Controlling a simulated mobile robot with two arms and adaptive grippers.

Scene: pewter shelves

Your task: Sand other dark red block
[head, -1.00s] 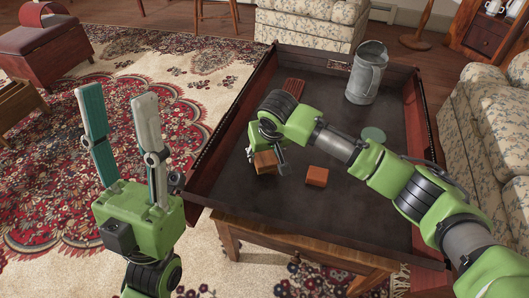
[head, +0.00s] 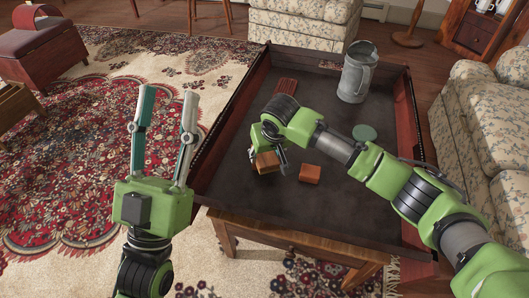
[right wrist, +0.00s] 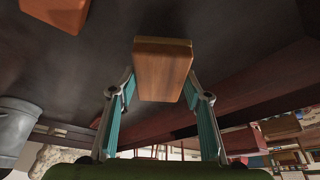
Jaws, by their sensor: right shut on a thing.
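A brown-orange wooden block (head: 266,163) is held in my right gripper (head: 272,151), just above or on the dark tray table (head: 345,205); I cannot tell whether it touches the surface. In the right wrist view the block (right wrist: 162,75) sits between the two fingertips. A second, reddish-orange block (head: 309,173) lies loose on the table to its right, apart from it. It also shows at the upper left of the right wrist view (right wrist: 60,10). My left gripper (head: 166,112) is open and empty, pointing up, left of the table.
A dark red ridged piece (head: 286,86) lies toward the table's far left. A grey metal pitcher (head: 356,73) stands at the back and a green disc (head: 364,132) lies to the right. Raised walls edge the table. A patterned sofa (head: 485,125) stands close on the right.

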